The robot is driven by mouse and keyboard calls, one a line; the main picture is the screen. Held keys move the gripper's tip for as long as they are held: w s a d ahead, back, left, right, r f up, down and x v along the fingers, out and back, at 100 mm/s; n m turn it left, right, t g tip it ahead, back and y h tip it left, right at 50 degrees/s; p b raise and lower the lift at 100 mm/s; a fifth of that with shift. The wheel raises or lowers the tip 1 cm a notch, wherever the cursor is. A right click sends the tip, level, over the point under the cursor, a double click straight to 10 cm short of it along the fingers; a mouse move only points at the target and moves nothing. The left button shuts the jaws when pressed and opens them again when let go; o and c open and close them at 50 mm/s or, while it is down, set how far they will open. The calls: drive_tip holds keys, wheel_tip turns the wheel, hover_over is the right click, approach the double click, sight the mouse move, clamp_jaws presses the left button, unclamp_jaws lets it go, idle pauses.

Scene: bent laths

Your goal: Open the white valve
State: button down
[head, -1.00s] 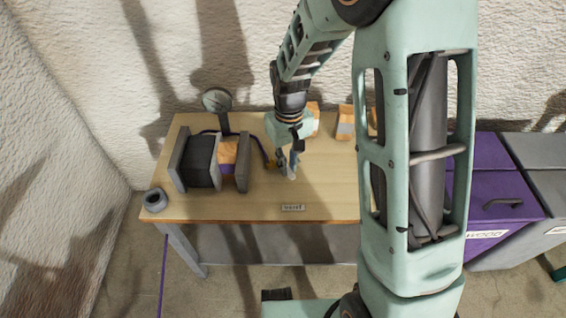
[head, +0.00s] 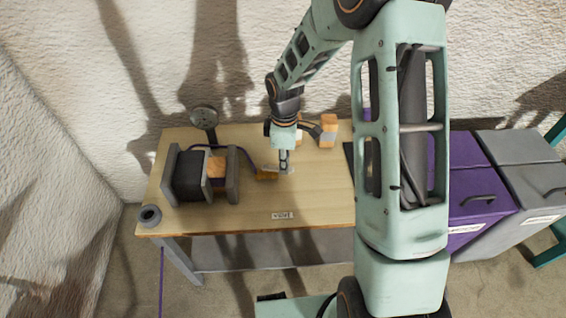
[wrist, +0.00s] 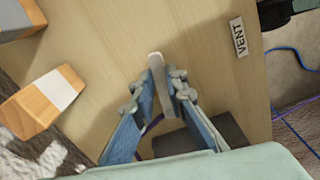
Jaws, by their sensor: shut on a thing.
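The white valve's handle (wrist: 156,68) shows in the wrist view as a pale lever between my fingertips. My gripper (wrist: 160,88) is shut on it, with a blue-lined finger on each side. The valve's body is hidden behind the fingers. I cannot tell from the frames how far the valve is turned.
A dark roll between grey plates (head: 231,178), a round gauge (head: 204,118) and a grey ring (head: 150,216) are at the table's left. Orange-and-white blocks (head: 329,124) stand behind my gripper. A "VENT" label (wrist: 239,37) lies near the front edge. Purple (head: 482,205) and grey bins stand right.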

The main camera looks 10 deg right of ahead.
drive_tip(key=shift+w+r+n+p, duration=0.1)
drive_tip(key=shift+w+n+p, duration=0.4)
drive_tip(key=shift+n, duration=0.5)
drive_tip(key=c, duration=1.9)
unclamp_jaws()
drive_tip(key=shift+c, duration=0.2)
